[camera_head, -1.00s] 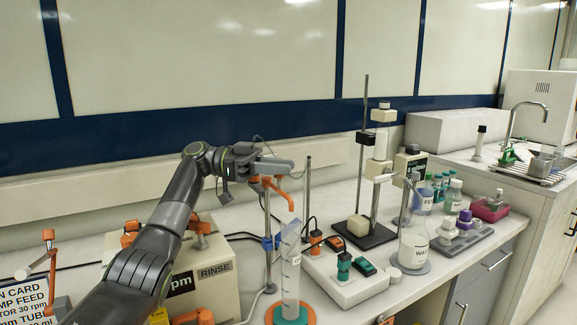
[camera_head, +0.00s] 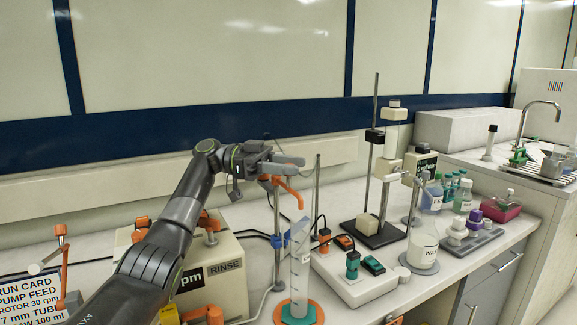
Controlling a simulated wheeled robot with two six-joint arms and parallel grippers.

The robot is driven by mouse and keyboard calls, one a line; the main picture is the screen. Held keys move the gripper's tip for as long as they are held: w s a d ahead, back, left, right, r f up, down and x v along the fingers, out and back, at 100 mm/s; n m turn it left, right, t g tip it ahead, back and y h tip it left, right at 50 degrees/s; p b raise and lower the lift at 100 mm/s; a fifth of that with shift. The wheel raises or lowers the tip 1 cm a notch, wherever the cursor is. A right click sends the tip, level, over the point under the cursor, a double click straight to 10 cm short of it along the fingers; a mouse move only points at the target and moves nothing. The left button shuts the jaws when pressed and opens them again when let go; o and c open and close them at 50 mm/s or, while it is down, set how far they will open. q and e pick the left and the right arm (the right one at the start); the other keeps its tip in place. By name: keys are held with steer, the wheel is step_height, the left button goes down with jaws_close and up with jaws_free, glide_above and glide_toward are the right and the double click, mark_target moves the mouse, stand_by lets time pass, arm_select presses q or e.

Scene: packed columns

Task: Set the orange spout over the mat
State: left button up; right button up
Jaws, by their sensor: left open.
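The orange spout (camera_head: 289,190) is a curved arm on a thin upright post with a blue clamp. Its down-turned tip appears just above the mouth of a clear graduated cylinder (camera_head: 299,265). The cylinder has a green foot and stands on the round orange mat (camera_head: 314,316), at the bottom edge of the picture. My left gripper (camera_head: 290,163) is open, at the top of the spout, with its pale finger above the orange part. I cannot tell whether it touches the spout. My right gripper is not seen.
A beige pump box (camera_head: 220,290) marked RINSE stands left, under my left arm. A printed card (camera_head: 30,300) is at lower left.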

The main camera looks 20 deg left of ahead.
arm_select(q)
steer(key=a+p, duration=0.2)
steer(key=a, duration=0.5)
steer(key=shift+a, duration=0.25)
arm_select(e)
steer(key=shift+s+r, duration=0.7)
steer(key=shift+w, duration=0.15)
arm_select(q)
steer(key=shift+r+p, duration=0.1)
steer(key=shift+p, duration=0.2)
